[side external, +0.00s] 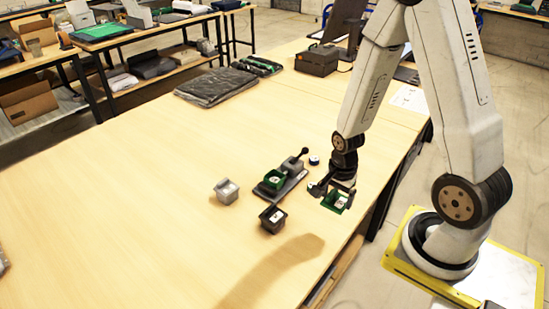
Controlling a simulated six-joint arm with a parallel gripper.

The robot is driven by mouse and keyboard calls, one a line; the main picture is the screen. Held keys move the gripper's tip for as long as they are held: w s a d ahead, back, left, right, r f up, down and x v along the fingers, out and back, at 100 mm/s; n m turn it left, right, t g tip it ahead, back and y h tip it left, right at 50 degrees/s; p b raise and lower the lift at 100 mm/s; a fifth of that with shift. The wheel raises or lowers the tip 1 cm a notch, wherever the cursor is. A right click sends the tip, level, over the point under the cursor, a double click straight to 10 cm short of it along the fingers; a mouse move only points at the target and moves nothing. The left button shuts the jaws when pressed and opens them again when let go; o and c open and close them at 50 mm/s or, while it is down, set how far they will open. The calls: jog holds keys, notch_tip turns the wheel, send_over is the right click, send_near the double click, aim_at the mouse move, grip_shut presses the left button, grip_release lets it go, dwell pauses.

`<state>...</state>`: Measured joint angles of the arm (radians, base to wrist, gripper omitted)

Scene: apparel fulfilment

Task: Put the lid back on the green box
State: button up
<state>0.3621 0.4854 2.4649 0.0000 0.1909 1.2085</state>
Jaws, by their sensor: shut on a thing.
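My gripper (333,186) is at the right part of the table, near its edge, pointing down. It is shut on a small green piece (336,203) with a white patch, which shows just below the fingers. The piece is too small here to tell whether it is a lid or a box, or whether it touches the table. A green box (273,181) with something pale in it sits on a dark grey fixture (288,188) to the left of my gripper. The fingers' exact contact is hidden.
A grey block and a black lever knob (304,151) stand at the fixture's back. A light grey box (227,191) and a black box (272,218) stand nearby. Dark bagged garments (216,86) lie farther back.

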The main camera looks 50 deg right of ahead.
jog(key=shift+w, duration=0.15)
jog(key=w+d, duration=0.2)
jog(key=w, duration=1)
jog(key=w+d, duration=0.2)
jog(key=w, duration=1)
jog(key=shift+d, duration=0.3)
jog(key=shift+s+f, duration=0.1)
jog(key=shift+f, duration=0.1)
jog(key=shift+f, duration=3.1)
jog(key=shift+f, duration=0.45)
jog(key=o, duration=0.9)
jog(key=shift+r, duration=0.15)
